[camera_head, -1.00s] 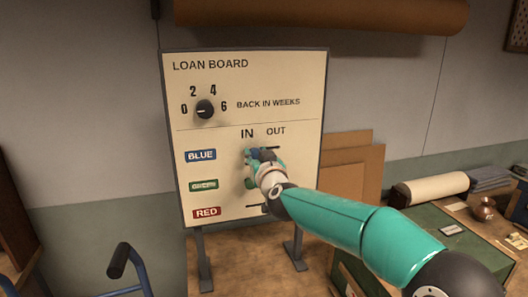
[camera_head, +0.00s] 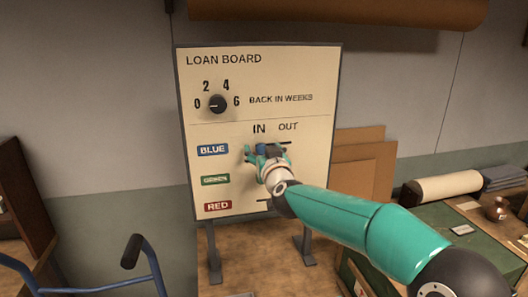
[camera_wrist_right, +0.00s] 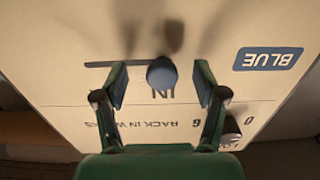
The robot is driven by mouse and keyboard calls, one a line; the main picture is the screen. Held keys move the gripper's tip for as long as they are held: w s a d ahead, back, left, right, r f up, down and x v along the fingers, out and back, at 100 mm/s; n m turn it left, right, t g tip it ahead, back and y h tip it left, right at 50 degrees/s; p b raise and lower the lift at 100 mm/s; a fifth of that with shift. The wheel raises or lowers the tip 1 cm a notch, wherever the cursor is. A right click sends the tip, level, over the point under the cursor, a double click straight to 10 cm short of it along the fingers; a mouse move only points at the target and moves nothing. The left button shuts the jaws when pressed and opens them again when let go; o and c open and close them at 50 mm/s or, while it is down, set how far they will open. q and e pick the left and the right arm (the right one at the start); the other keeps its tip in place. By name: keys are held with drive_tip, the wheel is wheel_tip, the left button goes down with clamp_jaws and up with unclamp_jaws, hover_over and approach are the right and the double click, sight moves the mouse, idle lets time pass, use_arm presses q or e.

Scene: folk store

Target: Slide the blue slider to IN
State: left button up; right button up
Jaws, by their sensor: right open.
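The cream loan board (camera_head: 230,133) stands upright, with a blue label (camera_head: 213,150) at the left of its top slider row. The blue slider knob (camera_head: 261,149) sits under the word IN; it also shows in the right wrist view (camera_wrist_right: 162,73). There the picture is upside down, and the slot (camera_wrist_right: 105,64) runs from the knob toward the OUT side. My right gripper (camera_head: 267,153) is open, with one finger on each side of the knob and gaps between; its fingers also show in the wrist view (camera_wrist_right: 160,82). My left gripper is out of view.
A black dial (camera_head: 217,104) sits above the sliders. Green (camera_head: 215,181) and red (camera_head: 218,206) labels mark the lower rows, whose knobs are mostly hidden by my arm.

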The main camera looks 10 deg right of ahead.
drive_tip(key=shift+s, duration=0.15)
drive_tip(key=shift+s+b, duration=0.35)
drive_tip(key=shift+s, duration=0.25)
drive_tip(key=shift+s+b, duration=0.65)
drive_tip(key=shift+s, duration=1.4)
drive_tip(key=s, duration=0.3)
drive_tip(key=shift+s+d+b, duration=0.15)
drive_tip(key=shift+s+b, duration=0.1)
drive_tip(key=shift+b, duration=0.05)
